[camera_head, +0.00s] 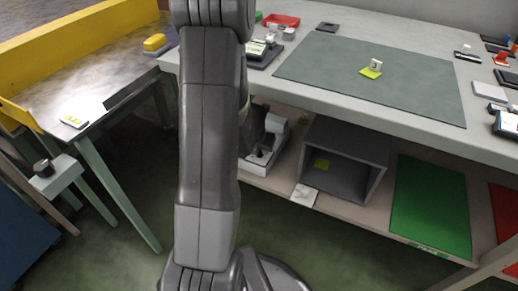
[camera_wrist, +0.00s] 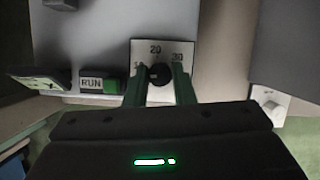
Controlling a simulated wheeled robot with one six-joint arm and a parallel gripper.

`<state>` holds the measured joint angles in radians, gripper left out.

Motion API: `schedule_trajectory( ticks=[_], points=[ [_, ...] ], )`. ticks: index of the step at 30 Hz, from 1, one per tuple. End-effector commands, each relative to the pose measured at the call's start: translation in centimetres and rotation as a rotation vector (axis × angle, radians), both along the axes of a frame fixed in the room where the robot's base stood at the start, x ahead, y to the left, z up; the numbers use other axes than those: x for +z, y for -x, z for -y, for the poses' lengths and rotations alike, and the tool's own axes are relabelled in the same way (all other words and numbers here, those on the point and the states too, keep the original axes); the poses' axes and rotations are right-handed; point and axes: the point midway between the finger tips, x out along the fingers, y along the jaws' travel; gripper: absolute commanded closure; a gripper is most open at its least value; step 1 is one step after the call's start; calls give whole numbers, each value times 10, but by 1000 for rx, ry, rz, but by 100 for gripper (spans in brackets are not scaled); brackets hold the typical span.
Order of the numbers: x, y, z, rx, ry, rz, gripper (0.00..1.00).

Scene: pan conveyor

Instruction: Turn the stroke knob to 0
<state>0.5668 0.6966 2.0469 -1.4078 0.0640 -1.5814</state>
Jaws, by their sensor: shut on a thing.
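In the wrist view, a black round knob (camera_wrist: 160,74) sits on a white dial plate (camera_wrist: 146,48) marked 10, 20 and 30. The 10 is at the left, 20 at the top and 30 at the right. A small pale mark shows on the left part of the knob; its exact reading is unclear. No 0 mark is visible. My gripper (camera_wrist: 159,80) is shut on this knob, with one dark green finger on each side. In the head view, my arm covers most of the area around the gripper, and this knob cannot be made out.
Left of the dial is a RUN label with a green button (camera_wrist: 112,86), and further left a tilted panel (camera_wrist: 38,82). A white plate with a pale knob (camera_wrist: 270,105) is at the right. In the head view, a grey open box (camera_head: 376,150) stands on the lower shelf.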

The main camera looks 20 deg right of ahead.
Motion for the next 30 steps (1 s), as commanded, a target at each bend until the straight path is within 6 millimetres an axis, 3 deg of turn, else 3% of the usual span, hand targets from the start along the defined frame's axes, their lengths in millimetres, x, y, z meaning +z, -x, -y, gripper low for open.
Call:
schedule_trajectory(
  ticks=[20,30],
  points=[
    [1,1,2,224,-1,2,100],
    [2,2,3,446,-1,-1,100]
  ],
)
